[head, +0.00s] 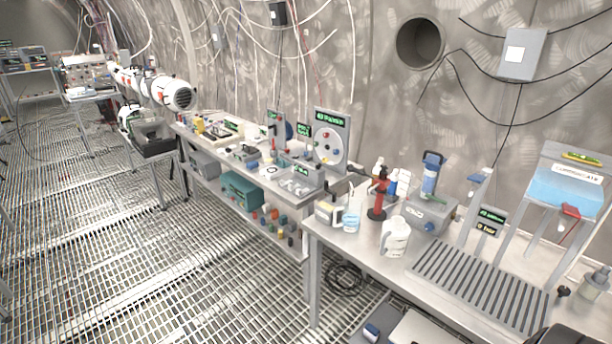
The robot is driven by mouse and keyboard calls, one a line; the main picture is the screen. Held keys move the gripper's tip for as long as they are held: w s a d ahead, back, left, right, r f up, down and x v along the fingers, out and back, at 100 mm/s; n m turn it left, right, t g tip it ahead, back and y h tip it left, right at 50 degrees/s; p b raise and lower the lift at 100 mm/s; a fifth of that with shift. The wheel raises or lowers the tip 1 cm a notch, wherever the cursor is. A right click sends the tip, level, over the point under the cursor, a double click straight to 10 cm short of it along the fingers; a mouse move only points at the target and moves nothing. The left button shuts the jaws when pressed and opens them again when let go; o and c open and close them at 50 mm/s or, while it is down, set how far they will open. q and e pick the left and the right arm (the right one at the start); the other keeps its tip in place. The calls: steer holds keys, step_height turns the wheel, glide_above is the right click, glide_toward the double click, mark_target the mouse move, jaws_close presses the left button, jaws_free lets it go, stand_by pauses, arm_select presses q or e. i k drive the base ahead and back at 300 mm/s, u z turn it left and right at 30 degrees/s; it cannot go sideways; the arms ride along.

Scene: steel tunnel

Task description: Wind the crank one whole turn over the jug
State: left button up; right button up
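A white jug (395,238) with a handle stands upright on the near steel bench, left of a slatted grey drain rack (480,275). A round white disc with small coloured knobs (329,146) stands on an upright grey panel on the farther bench, well away from the jug. I cannot tell for certain which part is the crank. A blue upright device on a grey box (432,178) stands behind and right of the jug. Neither of my grippers is clearly in view.
A red-and-black stand (378,200) and small bottles crowd the space behind the jug. A light-blue tank (565,185) with a red tap stands on a frame at the right. A dark rounded shape (568,336) cuts the bottom right edge. The grated floor at left is mostly clear.

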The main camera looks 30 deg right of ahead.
mark_target(326, 189)
steer(key=z, duration=0.25)
steer(key=i, duration=0.7)
steer(key=z, duration=1)
steer(key=i, duration=0.5)
steer(key=z, duration=0.55)
